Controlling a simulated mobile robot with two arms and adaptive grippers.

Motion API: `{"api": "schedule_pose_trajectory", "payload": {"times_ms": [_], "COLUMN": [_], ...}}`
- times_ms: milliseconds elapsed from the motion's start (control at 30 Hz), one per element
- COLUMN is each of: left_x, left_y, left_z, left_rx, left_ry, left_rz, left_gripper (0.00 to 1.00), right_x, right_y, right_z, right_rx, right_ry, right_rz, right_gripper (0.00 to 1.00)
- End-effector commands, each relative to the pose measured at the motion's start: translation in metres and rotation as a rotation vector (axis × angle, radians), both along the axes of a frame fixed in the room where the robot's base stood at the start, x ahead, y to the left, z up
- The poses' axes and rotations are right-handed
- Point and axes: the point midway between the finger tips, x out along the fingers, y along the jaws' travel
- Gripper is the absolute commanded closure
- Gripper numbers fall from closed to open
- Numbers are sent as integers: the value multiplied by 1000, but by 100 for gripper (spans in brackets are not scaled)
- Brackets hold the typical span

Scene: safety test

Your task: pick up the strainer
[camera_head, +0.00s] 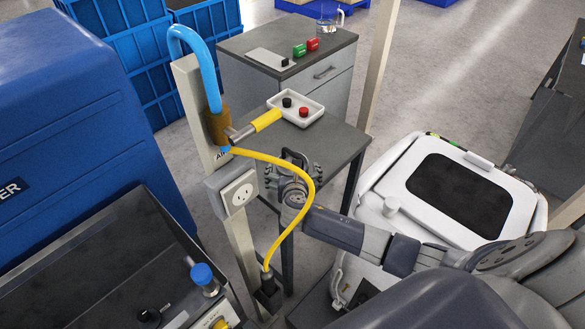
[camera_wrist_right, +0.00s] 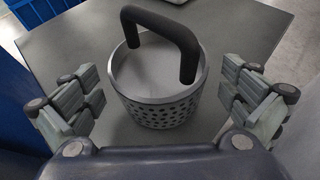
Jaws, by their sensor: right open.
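The strainer (camera_wrist_right: 160,75) is a grey round basket with holes in its lower wall and a thick black arched handle. In the right wrist view it stands upright on a grey table. My right gripper (camera_wrist_right: 163,95) is open, with one finger on each side of the strainer and a visible gap to it on both sides. In the head view my right gripper (camera_head: 291,175) is over the front part of the table and hides most of the strainer; a dark loop at its far side looks like the handle. My left gripper is not in view.
A white tray (camera_head: 315,115) with black and red knobs lies farther back on the table (camera_head: 340,143). A yellow hose (camera_head: 313,175) arcs in front of my right gripper, from a post with a socket (camera_head: 238,192). A white-framed machine (camera_head: 410,160) stands right.

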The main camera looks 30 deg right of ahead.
Motion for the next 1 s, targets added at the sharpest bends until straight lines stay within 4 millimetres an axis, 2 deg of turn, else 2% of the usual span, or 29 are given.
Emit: {"api": "schedule_pose_trajectory", "payload": {"times_ms": [200, 500, 567, 733, 1000], "left_x": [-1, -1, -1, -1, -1], "left_y": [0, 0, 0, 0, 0], "left_z": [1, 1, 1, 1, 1], "left_rx": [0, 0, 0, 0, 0], "left_ry": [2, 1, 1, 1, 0], "left_rz": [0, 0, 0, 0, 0], "left_gripper": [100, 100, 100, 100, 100], "right_x": [19, 21, 21, 21, 21], "right_y": [-8, -9, -9, -9, -9], "right_z": [-9, -10, -10, -10, -10], "right_rx": [0, 2, 2, 1, 2], "right_ry": [1, 0, 0, 2, 0], "right_rz": [0, 0, 0, 1, 0], "right_gripper": [0, 0, 11, 50, 50]}}
